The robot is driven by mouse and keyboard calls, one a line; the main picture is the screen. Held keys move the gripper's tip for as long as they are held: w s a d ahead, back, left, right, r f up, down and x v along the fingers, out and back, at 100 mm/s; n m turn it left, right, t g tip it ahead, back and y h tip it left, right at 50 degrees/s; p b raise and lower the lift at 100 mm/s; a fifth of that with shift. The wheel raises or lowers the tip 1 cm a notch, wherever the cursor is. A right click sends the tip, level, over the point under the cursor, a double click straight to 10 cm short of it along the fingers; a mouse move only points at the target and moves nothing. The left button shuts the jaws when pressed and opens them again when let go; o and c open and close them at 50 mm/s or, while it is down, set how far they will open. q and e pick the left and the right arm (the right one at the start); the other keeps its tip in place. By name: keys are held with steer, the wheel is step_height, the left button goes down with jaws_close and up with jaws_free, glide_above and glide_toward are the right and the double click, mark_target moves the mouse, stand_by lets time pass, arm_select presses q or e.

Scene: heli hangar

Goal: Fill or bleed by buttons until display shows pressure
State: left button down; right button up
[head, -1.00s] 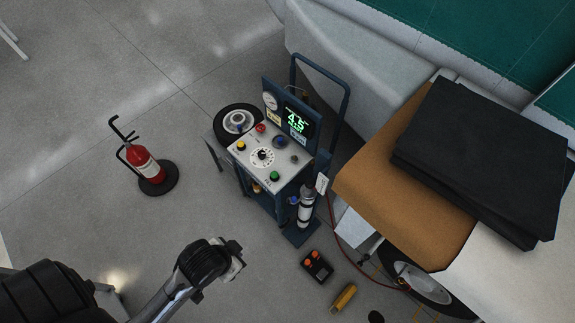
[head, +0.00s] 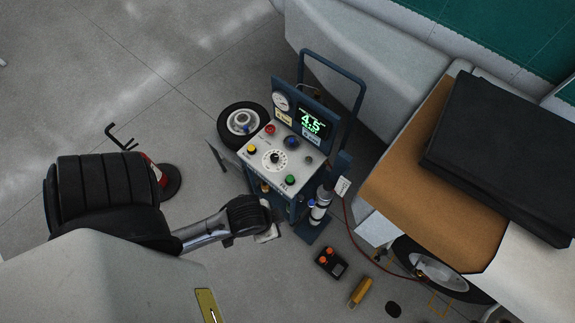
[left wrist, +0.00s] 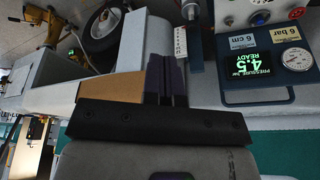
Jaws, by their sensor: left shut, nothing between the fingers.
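A blue service cart carries a tilted panel with a lit display (head: 312,121) reading 4.5 in green; in the left wrist view the display (left wrist: 254,65) reads "PRESSURE bar 4.5 READY". A round gauge (head: 281,101) sits beside it. My left gripper (head: 270,234) is at the cart's near side, below the green button in the picture, apart from the buttons. Its fingers (left wrist: 165,77) are shut and empty.
A black box with orange knobs (head: 330,262) lies on the floor. A fire extinguisher (head: 160,175) is partly hidden by my arm.

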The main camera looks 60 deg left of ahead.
arm_select(q)
steer(key=w+a+f+m+t+b, duration=0.1)
steer(key=a+f+m+b, duration=0.4)
steer(key=a+f+b, duration=0.45)
steer(key=w+a+f+m+b, duration=0.1)
steer(key=a+f+m+b, duration=0.4)
steer(key=f, duration=0.7)
steer(key=w+a+f+m+t+b, duration=0.1)
steer(key=w+a+f+m+b, duration=0.2)
steer(key=a+b, duration=0.2)
steer(key=w+a+f+m+t+b, duration=0.1)
steer(key=w+a+f+m+b, duration=0.2)
steer(key=a+b, duration=0.3)
steer(key=shift+w+a+m, duration=0.15)
steer(key=shift+a+m, duration=0.1)
steer(key=shift+m, duration=0.25)
